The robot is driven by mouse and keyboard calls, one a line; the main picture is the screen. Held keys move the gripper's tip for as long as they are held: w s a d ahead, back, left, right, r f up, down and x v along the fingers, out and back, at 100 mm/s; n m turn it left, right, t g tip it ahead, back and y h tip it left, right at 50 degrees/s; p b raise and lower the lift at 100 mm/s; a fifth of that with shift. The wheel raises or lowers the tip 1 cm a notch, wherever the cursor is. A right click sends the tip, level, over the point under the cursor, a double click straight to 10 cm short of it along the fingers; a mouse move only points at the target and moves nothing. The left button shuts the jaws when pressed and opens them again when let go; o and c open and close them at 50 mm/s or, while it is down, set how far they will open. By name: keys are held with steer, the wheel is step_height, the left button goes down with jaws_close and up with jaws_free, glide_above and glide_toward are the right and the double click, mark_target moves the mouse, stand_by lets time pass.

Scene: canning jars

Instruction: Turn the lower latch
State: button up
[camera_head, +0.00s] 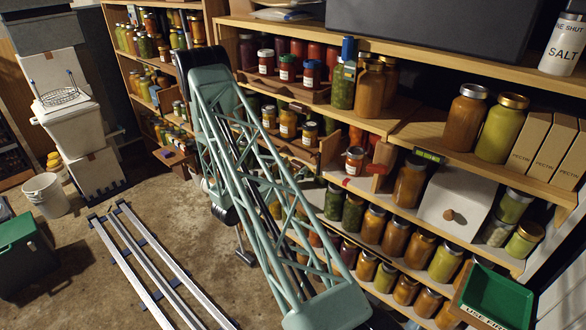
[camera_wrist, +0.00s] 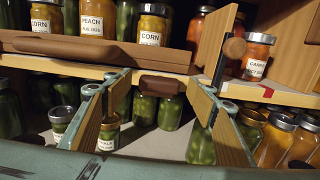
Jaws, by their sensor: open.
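A brown bar-shaped piece, which looks like the lower latch (camera_wrist: 176,87), lies level at the shelf edge in the wrist view. I cannot make it out in the head view, where my truss arm covers that area. My gripper (camera_wrist: 160,92) is open in the wrist view, with one wood-coloured finger on each side. The latch shows between and beyond the fingers, and nothing is held. I cannot tell whether a finger touches it. My gripper is not clearly visible in the head view.
A wooden door with a round knob (camera_wrist: 233,48) stands out to the right of the latch, near a carrot jar (camera_wrist: 257,55). Corn and peach jars stand above left. Green jars (camera_wrist: 170,112) stand below, behind the fingers. A green bin (camera_head: 496,298) is at lower right.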

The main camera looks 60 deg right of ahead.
steer(key=shift+d, duration=0.2)
steer(key=c, duration=0.9)
steer(key=shift+o, duration=0.2)
